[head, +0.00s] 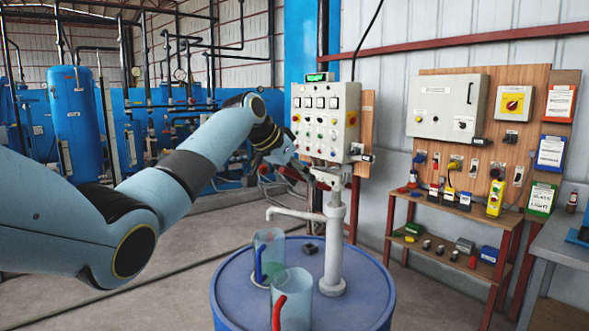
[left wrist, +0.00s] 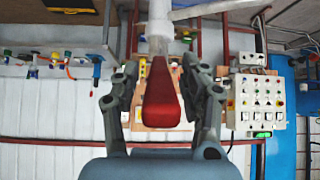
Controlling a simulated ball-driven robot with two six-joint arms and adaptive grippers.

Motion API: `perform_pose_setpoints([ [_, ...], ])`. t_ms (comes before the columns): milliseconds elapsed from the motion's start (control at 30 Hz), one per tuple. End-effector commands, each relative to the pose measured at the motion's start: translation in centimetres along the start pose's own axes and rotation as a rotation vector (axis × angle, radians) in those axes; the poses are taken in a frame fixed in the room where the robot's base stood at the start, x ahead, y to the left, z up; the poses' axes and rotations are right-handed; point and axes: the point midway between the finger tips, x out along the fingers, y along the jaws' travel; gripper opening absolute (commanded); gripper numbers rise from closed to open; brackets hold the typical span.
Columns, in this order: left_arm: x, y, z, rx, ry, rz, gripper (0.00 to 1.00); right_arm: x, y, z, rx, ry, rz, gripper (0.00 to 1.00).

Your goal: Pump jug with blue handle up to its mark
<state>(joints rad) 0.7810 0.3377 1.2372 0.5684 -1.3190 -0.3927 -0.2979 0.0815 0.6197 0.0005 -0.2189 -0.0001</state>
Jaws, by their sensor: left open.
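The clear jug with the blue handle (head: 270,252) stands on the blue drum (head: 232,309), below the spout of the pale hand pump (head: 334,240). Its mark and any liquid level cannot be made out. A second clear jug with a red handle (head: 295,300) stands in front of it. My left gripper (head: 298,172) is at the pump's lever, near the pump top. In the left wrist view the lever's red grip (left wrist: 161,98) lies between my open fingers (left wrist: 160,68); contact cannot be told. My right gripper is not in view.
A small dark block (head: 310,249) lies on the drum beside the pump. A control panel (head: 326,122) stands behind the pump. A wooden shelf (head: 450,208) with several small items and a grey table (head: 565,240) are at the right.

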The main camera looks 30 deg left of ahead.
Motion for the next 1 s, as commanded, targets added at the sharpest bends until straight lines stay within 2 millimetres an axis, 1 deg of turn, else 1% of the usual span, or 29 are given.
perform_pose_setpoints([
  [167, -2.9, -0.2, 0.0, 0.004, 0.003, -0.005, 0.44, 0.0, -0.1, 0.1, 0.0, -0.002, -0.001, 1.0],
  [300, -6.2, -0.2, -0.1, 0.004, 0.003, -0.006, 0.44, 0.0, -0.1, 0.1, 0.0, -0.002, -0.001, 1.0],
  [400, -8.2, -0.2, -0.1, 0.003, 0.004, -0.005, 0.44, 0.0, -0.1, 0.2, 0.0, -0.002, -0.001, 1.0],
  [500, -9.9, -0.1, -0.1, 0.003, 0.004, -0.004, 0.44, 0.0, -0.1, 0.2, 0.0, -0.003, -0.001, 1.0],
  [600, -11.0, -0.1, -0.1, 0.002, 0.003, -0.003, 0.44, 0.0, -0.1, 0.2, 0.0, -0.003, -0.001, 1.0],
  [700, -11.5, -0.1, -0.1, 0.001, 0.003, -0.002, 0.44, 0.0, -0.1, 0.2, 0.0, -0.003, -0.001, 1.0],
  [1000, -11.6, 0.0, -0.1, 0.001, 0.002, -0.001, 0.44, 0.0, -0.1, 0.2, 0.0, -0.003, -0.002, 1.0],
])
